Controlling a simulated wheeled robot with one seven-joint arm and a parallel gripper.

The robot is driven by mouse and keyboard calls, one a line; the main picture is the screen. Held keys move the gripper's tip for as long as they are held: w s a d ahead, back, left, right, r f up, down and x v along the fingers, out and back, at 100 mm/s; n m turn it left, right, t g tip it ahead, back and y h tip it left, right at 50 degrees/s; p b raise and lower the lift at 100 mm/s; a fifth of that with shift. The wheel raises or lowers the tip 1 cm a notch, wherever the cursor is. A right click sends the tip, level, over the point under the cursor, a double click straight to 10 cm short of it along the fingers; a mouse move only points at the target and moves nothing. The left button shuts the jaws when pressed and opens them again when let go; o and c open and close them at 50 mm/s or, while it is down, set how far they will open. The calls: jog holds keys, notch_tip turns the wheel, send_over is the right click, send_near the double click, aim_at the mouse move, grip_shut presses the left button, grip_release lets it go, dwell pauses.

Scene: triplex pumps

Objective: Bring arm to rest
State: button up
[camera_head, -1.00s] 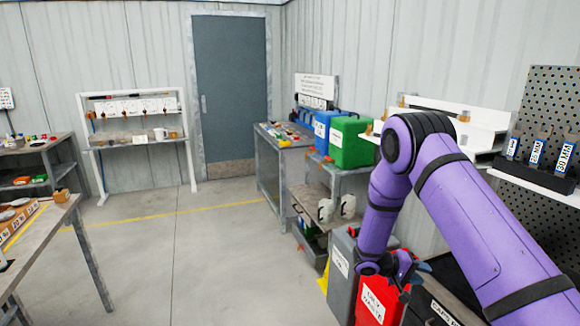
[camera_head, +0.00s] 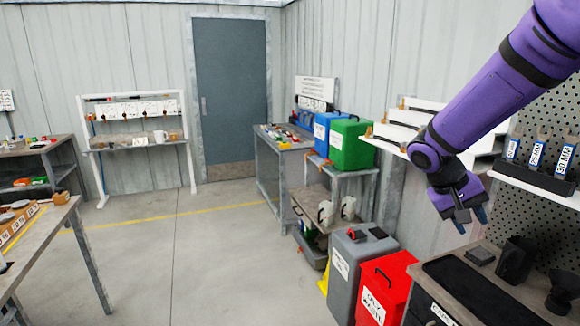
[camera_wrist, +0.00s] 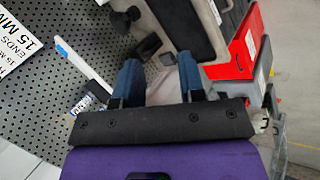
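My purple arm comes in from the upper right in the head view, and its wrist bends down. My gripper (camera_head: 470,217) hangs in the air above the grey bench at the right, pointing down. In the wrist view my gripper (camera_wrist: 160,70) shows two blue fingers, spread apart with nothing between them. It looks open and empty. The gripper touches nothing that I can see.
A bench with a black mat (camera_head: 465,290) lies below. A red bin (camera_head: 385,285) and a grey bin (camera_head: 350,262) stand left of it. A shelf with labelled holders (camera_head: 535,175) and a perforated panel (camera_head: 560,100) are at the right. The middle floor is clear.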

jog(key=s+a+r+t+y, duration=0.2)
jog(key=s+r, duration=0.1)
jog(key=s, duration=0.4)
jog(key=s+a+r+n+t+y, duration=0.1)
jog(key=s+a+r+t+y, duration=0.1)
jog(key=s+r, duration=0.2)
jog(key=s+a+r+n+t+y, duration=0.1)
jog(key=s+r, duration=0.3)
jog(key=s, duration=0.6)
jog(key=shift+s+a+t+y, duration=0.2)
jog(key=shift+a+t+y, duration=0.6)
jog(key=shift+y, duration=0.1)
jog(key=shift+r, duration=0.1)
